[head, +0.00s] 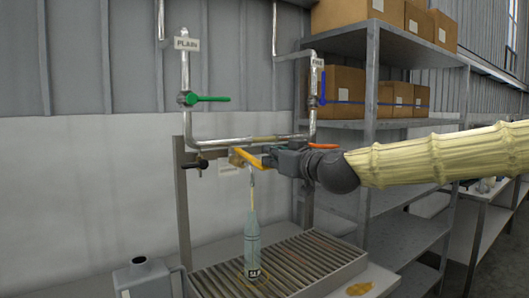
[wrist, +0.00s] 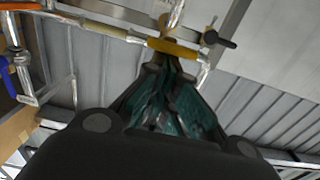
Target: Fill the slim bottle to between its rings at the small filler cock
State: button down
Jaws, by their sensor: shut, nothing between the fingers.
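The slim bottle (head: 251,238) stands upright on the slatted drip tray (head: 205,281), pale blue-grey with a dark label low down. Its rings and fill level are too small to tell. Above it hangs the small filler cock's spout (head: 252,178); a thin yellowish line runs from it to the bottle's mouth, apparently a stream. The cock's yellow lever (head: 250,157) also shows in the wrist view (wrist: 174,48). My gripper (head: 270,160) is shut and empty, its fingertips (wrist: 168,66) at or against the lever; contact is unclear.
Pipes carry a green-handled valve (head: 207,98) under a PLAIN sign and a blue-handled valve (head: 323,86). A black cock (head: 199,166) is left of the lever; an orange handle (head: 322,146) is right. A grey can (head: 142,277) stands front left, shelving (head: 371,100) right.

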jog(key=shift+f, duration=0.25)
dwell(5.2)
jog(key=s+d+r, duration=0.4)
jog(key=s+d, duration=0.3)
jog(key=s, duration=0.1)
jog(key=shift+s, duration=0.2)
dwell(0.4)
dwell(1.1)
